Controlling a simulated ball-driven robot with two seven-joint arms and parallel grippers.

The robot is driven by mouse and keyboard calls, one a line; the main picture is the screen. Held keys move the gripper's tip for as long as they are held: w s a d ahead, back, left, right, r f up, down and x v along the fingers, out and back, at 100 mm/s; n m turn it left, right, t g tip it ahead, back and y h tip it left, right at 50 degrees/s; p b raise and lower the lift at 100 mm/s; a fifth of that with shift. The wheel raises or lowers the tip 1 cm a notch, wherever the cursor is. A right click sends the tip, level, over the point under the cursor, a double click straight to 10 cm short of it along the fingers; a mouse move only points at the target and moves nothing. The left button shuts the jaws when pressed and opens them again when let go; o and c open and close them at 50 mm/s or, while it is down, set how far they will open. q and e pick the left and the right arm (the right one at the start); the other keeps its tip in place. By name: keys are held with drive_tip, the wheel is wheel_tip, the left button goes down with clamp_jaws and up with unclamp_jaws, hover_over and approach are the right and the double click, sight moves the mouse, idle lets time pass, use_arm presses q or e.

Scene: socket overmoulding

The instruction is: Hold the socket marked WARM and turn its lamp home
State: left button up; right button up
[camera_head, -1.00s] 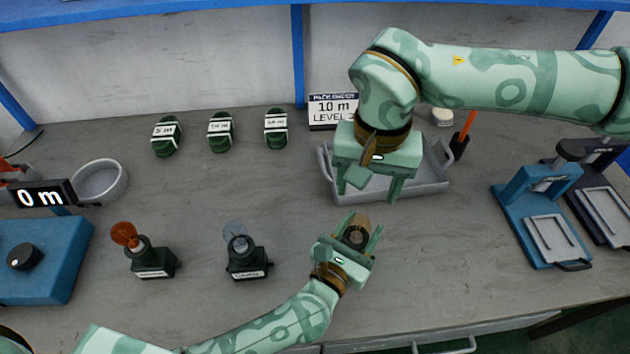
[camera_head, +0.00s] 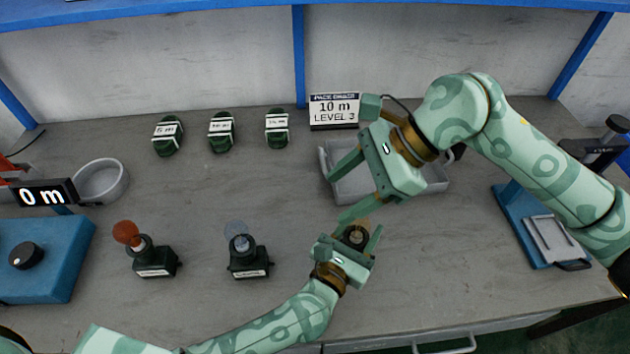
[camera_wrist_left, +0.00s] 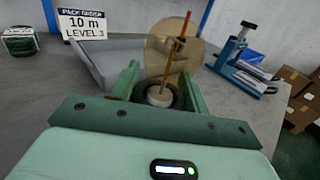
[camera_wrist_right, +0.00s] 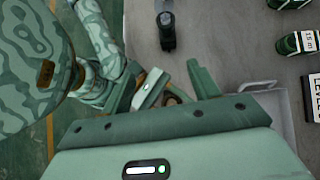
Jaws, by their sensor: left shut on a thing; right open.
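My left gripper (camera_head: 352,246) is shut on a dark socket (camera_head: 356,237) near the bench's front middle. An amber, see-through lamp (camera_wrist_left: 172,50) stands in that socket in the left wrist view; its label is hidden. My right gripper (camera_head: 337,198) is open and empty, tilted just above and behind the held socket, with one finger close over the lamp. Two more dark sockets stand upright to the left: one with a red lamp (camera_head: 127,233), one with a clear bluish lamp (camera_head: 237,229). Their front labels are too blurred to read.
A grey tray (camera_head: 437,178) lies behind my right gripper, with the order sign (camera_head: 334,108) at the back. Several green labelled pieces (camera_head: 221,132) line the back. A round grey dish (camera_head: 100,181) and blue tester (camera_head: 45,260) stand left, a blue press stand (camera_head: 520,225) right.

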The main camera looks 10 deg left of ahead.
use_arm(q)
drive_tip(key=shift+s, duration=0.1)
use_arm(e)
drive_tip(key=shift+s+a+r+m+g+y, duration=0.2)
drive_tip(key=shift+s+a+r+y, duration=0.25)
drive_tip(key=shift+a+y, duration=0.3)
drive_tip(key=shift+s+a+r+m+g+y, duration=0.1)
drive_tip(key=shift+s+a+r+m+y, duration=0.2)
drive_tip(key=shift+a+r+y, duration=0.35)
drive_tip(key=shift+s+a+r+m+g+y, duration=0.15)
drive_tip(key=shift+s+a+r+y, duration=0.25)
drive_tip(key=shift+a+y, duration=0.45)
drive_tip(key=shift+d, duration=0.1)
use_arm(q)
drive_tip(key=o, duration=1.1)
use_arm(e)
drive_tip(key=shift+f, duration=0.1)
